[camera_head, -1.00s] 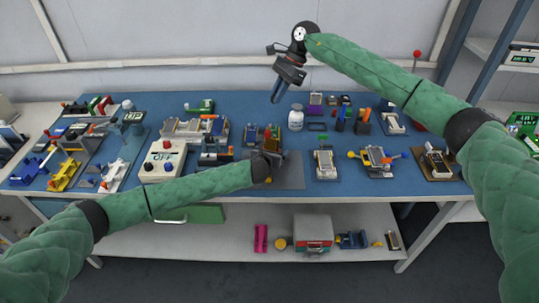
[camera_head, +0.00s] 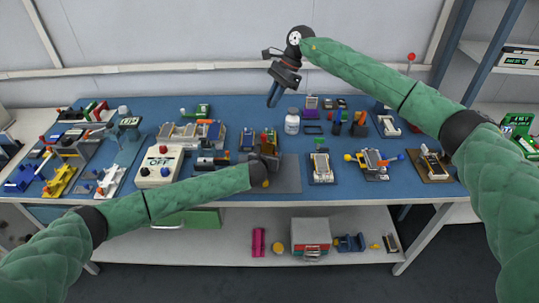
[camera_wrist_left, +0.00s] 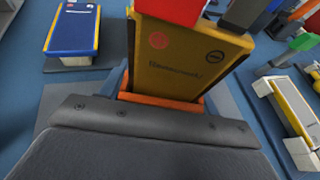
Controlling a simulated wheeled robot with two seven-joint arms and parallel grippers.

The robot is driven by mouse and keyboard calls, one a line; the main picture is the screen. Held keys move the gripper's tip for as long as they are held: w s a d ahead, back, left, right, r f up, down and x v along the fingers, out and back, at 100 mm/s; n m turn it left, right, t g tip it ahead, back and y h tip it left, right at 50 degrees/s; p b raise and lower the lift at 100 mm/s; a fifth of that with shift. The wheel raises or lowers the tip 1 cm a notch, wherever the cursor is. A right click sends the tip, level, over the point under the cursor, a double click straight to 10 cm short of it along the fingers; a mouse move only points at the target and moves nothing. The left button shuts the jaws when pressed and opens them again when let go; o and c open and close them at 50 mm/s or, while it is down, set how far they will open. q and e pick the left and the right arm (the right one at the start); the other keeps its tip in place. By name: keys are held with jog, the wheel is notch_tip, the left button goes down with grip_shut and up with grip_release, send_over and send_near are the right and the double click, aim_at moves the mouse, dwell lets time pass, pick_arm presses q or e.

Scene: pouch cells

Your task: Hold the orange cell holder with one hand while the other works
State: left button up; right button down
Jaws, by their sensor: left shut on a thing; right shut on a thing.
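The orange cell holder (camera_wrist_left: 160,101) shows as an orange strip just beyond my left gripper (camera_wrist_left: 152,117) in the left wrist view. A yellow pouch cell (camera_wrist_left: 185,62) stands upright in it, with a red piece (camera_wrist_left: 175,12) at its top. In the head view my left gripper (camera_head: 268,146) is low over the table's front middle, shut on the holder, which it mostly hides. My right gripper (camera_head: 286,76) is raised above the table, behind the left one. It is shut on a slim dark blue thing (camera_head: 273,97) pointing down.
The blue table (camera_head: 225,192) is crowded with small devices. A lower shelf holds a red-and-grey box (camera_head: 310,238).

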notch_tip(320, 180, down, 6)
jog(key=m+t+h, duration=0.3)
jog(key=m, duration=0.7)
jog(key=shift+s+a+f+t+h, duration=0.2)
jog(key=shift+s+a+t+h, duration=0.1)
jog(key=shift+a+t, duration=0.1)
jog(key=shift+f, duration=0.1)
jog(key=shift+f, duration=2.8)
jog(key=shift+f, duration=1.35)
